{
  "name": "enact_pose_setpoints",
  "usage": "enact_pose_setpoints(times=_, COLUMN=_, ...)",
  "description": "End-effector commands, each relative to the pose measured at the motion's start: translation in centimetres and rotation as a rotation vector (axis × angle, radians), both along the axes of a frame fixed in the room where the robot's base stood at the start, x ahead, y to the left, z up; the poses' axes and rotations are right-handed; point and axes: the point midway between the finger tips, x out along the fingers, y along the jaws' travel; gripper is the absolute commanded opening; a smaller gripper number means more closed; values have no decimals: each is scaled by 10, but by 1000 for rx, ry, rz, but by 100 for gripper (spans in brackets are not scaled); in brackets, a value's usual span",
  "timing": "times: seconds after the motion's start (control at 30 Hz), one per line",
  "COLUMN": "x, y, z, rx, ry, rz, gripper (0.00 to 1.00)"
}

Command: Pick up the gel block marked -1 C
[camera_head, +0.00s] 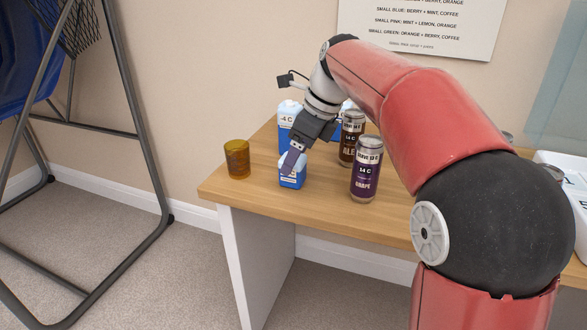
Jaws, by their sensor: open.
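Small blue gel blocks with white tops stand on the wooden table (232,195). The front gel block (291,182) is right under my gripper (292,160). My gripper points down at it, and its fingers cover much of the block's upper part and front. I cannot read a marking on this block. A taller gel block (286,115) behind it is marked -4 C. Part of another blue and white block (347,105) shows behind my wrist. My gripper is open; I cannot tell whether its fingers touch the front block.
A purple grape can (366,178) stands close right of my gripper, with a brown ale can (351,138) behind it. An amber cup (237,159) stands to the left. A white item (566,175) is at the far right. The table's front left corner is clear.

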Motion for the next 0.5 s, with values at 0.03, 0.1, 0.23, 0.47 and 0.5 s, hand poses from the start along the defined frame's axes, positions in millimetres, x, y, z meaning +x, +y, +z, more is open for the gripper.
enact_pose_setpoints(times=0.03, x=3, y=5, z=-9, rx=-1, ry=3, rz=2, gripper=71)
enact_pose_setpoints(times=0.1, x=7, y=10, z=-18, rx=-1, ry=3, rz=1, gripper=71)
enact_pose_setpoints(times=0.23, x=8, y=15, z=-31, rx=-1, ry=1, rz=1, gripper=71)
enact_pose_setpoints(times=0.47, x=9, y=16, z=-34, rx=-1, ry=0, rz=1, gripper=71)
enact_pose_setpoints(times=0.5, x=9, y=16, z=-34, rx=-1, ry=0, rz=1, gripper=71)
